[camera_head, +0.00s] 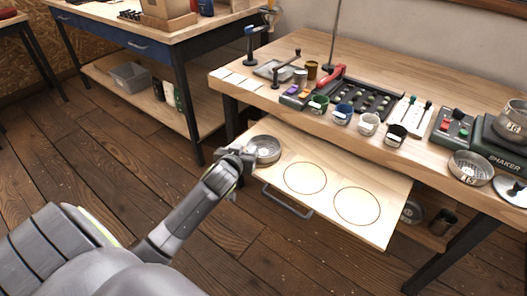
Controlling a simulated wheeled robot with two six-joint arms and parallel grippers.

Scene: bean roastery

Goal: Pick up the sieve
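A round metal sieve (266,150) stands at the left end of a light wooden pull-out board (328,222), left of two circles marked on it. My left gripper (245,154) is at the sieve's left rim, touching it or very close. I cannot tell whether its fingers are closed on the rim. Another sieve (471,168), with a label on its side, stands on the table at the right, and a similar one (515,122) sits on the shaker (499,142). My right gripper is not in view.
The workbench (433,75) above the board holds several small cups, a dark tray (360,97) and a red-handled tool (330,78). A metal handle (287,203) sticks out at the board's front. A round lid (512,190) lies at the right edge. The board's two circles are empty.

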